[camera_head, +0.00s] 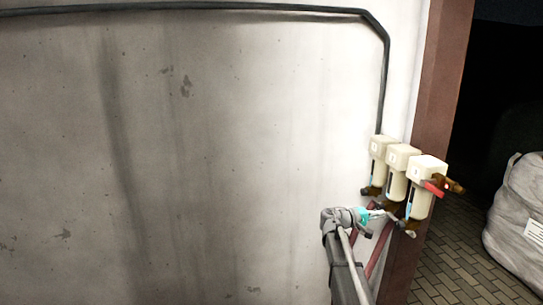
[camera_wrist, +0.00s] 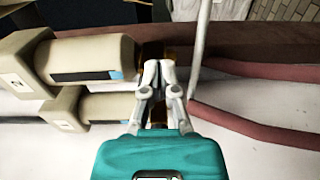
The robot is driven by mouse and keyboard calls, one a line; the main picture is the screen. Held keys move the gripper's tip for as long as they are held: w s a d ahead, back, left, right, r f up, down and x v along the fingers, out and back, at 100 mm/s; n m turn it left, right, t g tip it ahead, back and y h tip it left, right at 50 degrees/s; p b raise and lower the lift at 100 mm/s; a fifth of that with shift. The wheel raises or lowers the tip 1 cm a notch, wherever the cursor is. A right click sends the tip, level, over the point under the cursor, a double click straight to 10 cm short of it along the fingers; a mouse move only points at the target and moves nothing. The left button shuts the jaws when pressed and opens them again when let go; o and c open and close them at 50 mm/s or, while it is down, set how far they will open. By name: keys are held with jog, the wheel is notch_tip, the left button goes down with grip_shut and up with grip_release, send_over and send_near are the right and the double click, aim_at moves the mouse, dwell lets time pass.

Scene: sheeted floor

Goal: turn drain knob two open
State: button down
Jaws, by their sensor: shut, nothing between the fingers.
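Three cream filter units hang side by side on the wall by the door frame. The middle unit (camera_head: 397,182) has a dark brass drain knob at its lower end, mostly hidden by my gripper in the head view. In the wrist view the upper unit (camera_wrist: 95,57) bears a sideways mark like a 2, and its amber-brown drain knob (camera_wrist: 152,52) shows just behind my fingertips. My gripper (camera_wrist: 158,66) is shut, with its fingers together and nothing between them. Its tips overlap the knob in the picture; I cannot tell whether they touch it.
Another filter unit (camera_wrist: 105,107) lies close below in the wrist view. Dark red hoses (camera_wrist: 250,125) run beside the knobs. The right unit has a red-handled valve (camera_head: 434,188). A brown door frame (camera_head: 440,80) and a white sack (camera_head: 520,215) stand to the right.

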jog(key=s+a, duration=0.1)
jog(key=a, duration=0.5)
dwell(0.6)
jog(key=shift+s+d+f, duration=0.1)
jog(key=shift+s, duration=0.1)
jog(key=s+a+f+m+g+y, duration=0.25)
jog(key=s+f+y, duration=0.55)
jog(key=s+f, duration=0.5)
jog(key=s+a+f+y, duration=0.2)
jog(key=s+a+y, duration=0.2)
jog(key=s+a, duration=0.2)
jog(key=s+a+f+y, duration=0.3)
jog(key=s+a+y, duration=0.2)
jog(key=s, duration=0.4)
jog(key=shift+s+a+f+g+y, duration=0.2)
jog(key=shift+s+a+g+y, duration=0.2)
jog(key=shift+a, duration=0.4)
